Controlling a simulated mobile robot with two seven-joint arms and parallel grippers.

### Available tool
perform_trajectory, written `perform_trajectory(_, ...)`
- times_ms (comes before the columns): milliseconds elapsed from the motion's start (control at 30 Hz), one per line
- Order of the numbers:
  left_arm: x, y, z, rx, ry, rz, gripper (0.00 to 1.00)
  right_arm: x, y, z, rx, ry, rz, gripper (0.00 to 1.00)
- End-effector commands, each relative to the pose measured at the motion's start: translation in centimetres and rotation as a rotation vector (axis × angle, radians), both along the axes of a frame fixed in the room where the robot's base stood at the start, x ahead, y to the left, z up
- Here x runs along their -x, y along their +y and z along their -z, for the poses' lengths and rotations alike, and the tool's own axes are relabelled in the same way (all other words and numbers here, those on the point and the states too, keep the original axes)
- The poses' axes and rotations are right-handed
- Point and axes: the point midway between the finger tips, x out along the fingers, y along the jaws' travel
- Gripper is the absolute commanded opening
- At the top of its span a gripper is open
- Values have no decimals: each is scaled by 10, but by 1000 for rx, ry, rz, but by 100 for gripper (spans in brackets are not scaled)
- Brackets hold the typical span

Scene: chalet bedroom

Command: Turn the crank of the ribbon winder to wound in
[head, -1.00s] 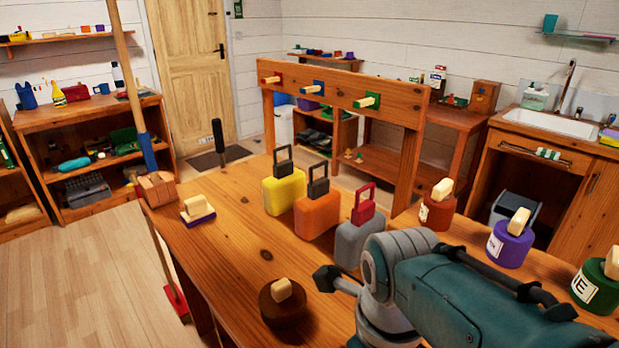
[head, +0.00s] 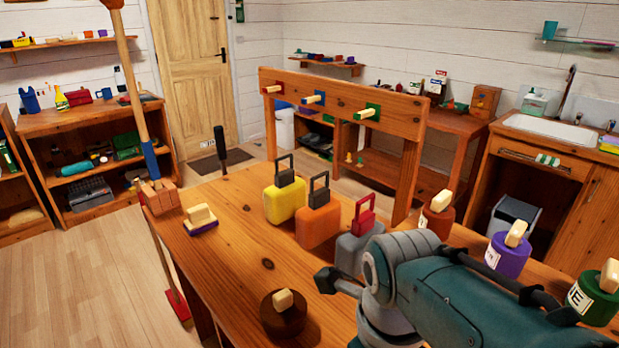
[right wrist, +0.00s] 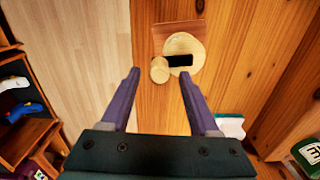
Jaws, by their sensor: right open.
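The ribbon winder shows in the right wrist view as a pale round wooden disc (right wrist: 187,45) on a reddish wooden base (right wrist: 168,31). A short black crank arm (right wrist: 181,60) crosses the disc and ends at a pale round knob (right wrist: 159,70) to the left. My right gripper (right wrist: 160,74) is open. Its two purple-grey fingers lie on either side of the knob in the picture; contact cannot be told. In the head view my right arm fills the lower right, and I cannot make out the winder there. My left gripper is in no view.
On the table stand yellow (head: 284,203), orange (head: 318,226) and grey (head: 354,254) padlock-shaped blocks, a brown round piece (head: 283,322) and a brush (head: 201,220). Labelled jars, one purple (head: 508,258), stand at right. A rail with pegs (head: 341,92) rises behind.

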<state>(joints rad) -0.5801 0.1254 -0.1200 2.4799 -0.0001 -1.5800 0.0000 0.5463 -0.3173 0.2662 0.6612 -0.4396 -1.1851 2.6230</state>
Motion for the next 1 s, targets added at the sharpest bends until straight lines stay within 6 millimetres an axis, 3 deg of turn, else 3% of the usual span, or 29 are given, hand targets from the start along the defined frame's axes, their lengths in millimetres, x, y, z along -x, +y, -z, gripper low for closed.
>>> perform_trajectory(33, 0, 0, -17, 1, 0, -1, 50, 0, 0, -17, 0, 0, 0, 62)
perform_trajectory(200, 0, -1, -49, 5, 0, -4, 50, 0, 0, -50, -1, 0, 1, 62)
perform_trajectory(400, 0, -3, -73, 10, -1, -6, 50, 0, 0, -75, -1, 1, 0, 62)
perform_trajectory(833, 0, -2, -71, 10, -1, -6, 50, -3, -2, -75, 2, -6, -18, 62)
perform_trajectory(1000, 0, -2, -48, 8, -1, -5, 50, -38, -22, -75, 20, -74, -265, 62)
